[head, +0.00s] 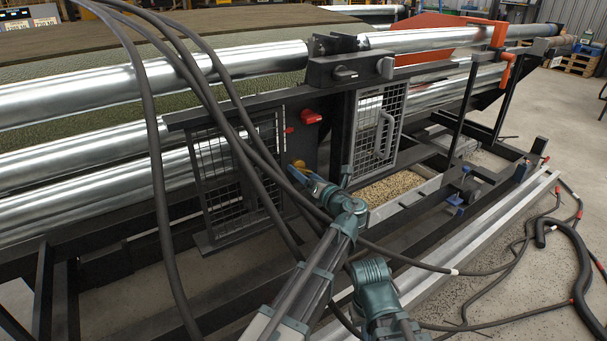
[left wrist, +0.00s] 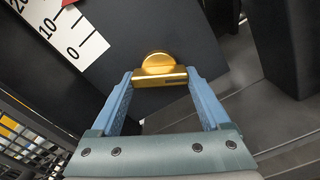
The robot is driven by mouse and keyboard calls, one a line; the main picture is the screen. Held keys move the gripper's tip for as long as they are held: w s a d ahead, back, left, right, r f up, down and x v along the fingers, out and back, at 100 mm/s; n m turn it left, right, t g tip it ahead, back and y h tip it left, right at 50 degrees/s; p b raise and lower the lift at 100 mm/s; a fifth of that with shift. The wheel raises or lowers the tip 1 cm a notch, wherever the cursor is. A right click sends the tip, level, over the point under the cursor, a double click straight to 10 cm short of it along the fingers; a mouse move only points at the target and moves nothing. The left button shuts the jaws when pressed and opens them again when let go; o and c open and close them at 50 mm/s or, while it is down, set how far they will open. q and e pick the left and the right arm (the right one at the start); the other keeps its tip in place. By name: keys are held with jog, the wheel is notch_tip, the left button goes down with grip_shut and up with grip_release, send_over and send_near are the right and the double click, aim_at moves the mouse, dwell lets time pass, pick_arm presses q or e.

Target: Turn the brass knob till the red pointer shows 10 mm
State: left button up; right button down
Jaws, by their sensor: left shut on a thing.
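The brass knob (left wrist: 157,66) is in the left wrist view, on a dark panel, between the two blue fingers of my left gripper (left wrist: 160,78). The fingers are shut on it from both sides. In the head view my left gripper (head: 300,170) reaches the knob (head: 297,165) low on the panel, which it partly hides. The white scale (left wrist: 62,32) shows 0, 10 and part of 20 in the left wrist view. The red pointer (left wrist: 68,3) is cut off by the top edge, seemingly near 10 towards 20; its exact reading cannot be told. My right gripper is not in view.
Mesh guards stand left (head: 238,175) and right (head: 378,125) of the panel. Dark cables (head: 160,170) hang across the left front. A tray of pellets (head: 390,188) lies right of the knob. Hoses (head: 575,270) lie on the floor.

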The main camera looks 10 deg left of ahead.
pick_arm(q)
jog(key=shift+s+f, duration=0.1)
jog(key=o, duration=1.2)
